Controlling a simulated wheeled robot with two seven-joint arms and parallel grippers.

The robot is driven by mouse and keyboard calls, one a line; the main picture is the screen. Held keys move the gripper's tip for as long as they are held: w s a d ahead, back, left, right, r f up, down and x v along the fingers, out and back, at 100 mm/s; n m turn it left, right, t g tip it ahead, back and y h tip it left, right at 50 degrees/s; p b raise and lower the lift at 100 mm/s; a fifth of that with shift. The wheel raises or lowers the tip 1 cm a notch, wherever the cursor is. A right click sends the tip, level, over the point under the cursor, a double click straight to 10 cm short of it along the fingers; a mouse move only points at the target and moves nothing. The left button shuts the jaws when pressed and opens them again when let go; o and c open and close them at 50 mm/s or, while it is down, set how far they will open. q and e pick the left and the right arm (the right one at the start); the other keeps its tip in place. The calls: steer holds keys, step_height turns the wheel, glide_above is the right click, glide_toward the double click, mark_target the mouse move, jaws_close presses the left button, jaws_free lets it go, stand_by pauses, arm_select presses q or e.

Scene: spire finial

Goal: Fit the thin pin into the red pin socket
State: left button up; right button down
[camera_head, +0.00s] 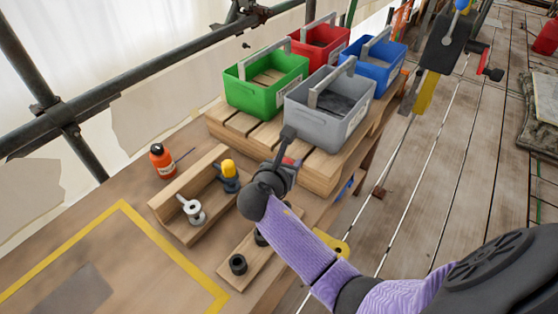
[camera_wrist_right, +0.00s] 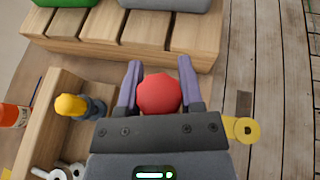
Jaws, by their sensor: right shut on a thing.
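My right gripper (camera_head: 284,166) hangs over the bench in front of the grey crate. In the right wrist view its two purple fingers (camera_wrist_right: 159,72) are shut on a red rounded piece (camera_wrist_right: 158,94). The same red piece (camera_head: 290,162) shows only as a small patch in the head view. Its lower part is hidden, so I cannot tell whether a pin or a socket is below. A wooden block (camera_head: 224,279) carries dark round sockets, one of them (camera_head: 238,264) in clear view. My arm covers part of this block. I cannot make out a red socket there. My left gripper is not in view.
A wooden rack (camera_head: 168,203) holds a yellow-topped piece (camera_head: 229,170) and a grey piece (camera_head: 193,211). An orange bottle (camera_head: 162,160) stands behind it. Green (camera_head: 245,97), red (camera_head: 309,51), blue (camera_head: 381,72) and grey (camera_head: 352,119) crates stand on slats. Yellow tape marks open bench at left.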

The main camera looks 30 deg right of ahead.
step_height(320, 180, down, 6)
steer(key=b, duration=0.2)
steer(key=shift+b, duration=0.4)
steer(key=shift+r, duration=0.1)
stand_by(0.4)
steer(key=shift+p, duration=0.4)
stand_by(0.4)
steer(key=shift+p, duration=0.3)
stand_by(0.3)
